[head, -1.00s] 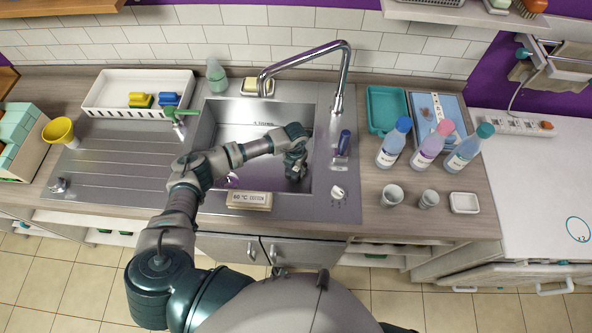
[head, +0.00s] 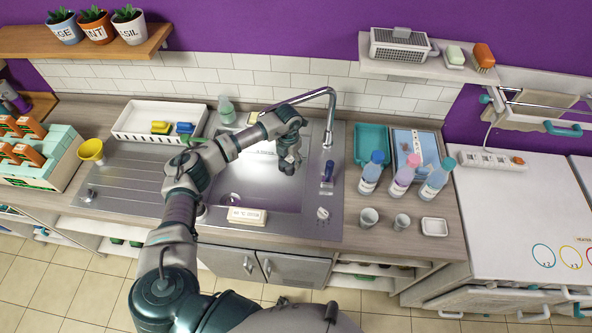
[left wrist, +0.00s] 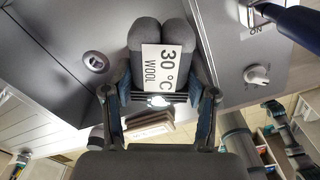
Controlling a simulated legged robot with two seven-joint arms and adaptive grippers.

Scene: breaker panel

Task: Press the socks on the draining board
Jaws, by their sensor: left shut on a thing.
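My left gripper (head: 289,162) is above the sink basin (head: 262,185). In the left wrist view the gripper (left wrist: 159,96) is shut on grey rolled socks (left wrist: 145,34), which carry a white label reading "30 °C WOOL" (left wrist: 162,68). In the head view the socks are mostly hidden by the gripper and cannot be made out clearly. The ribbed steel draining board (head: 130,185) lies left of the basin, and its ribbed middle is bare. My right gripper is not in view.
A chrome tap (head: 330,115) arches behind the gripper. A white tray (head: 125,133) with sponges stands behind the draining board, and a yellow cup (head: 92,150) at its left. A "60 °C" block (head: 247,216) sits at the basin's front edge. Several bottles (head: 402,174) stand right.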

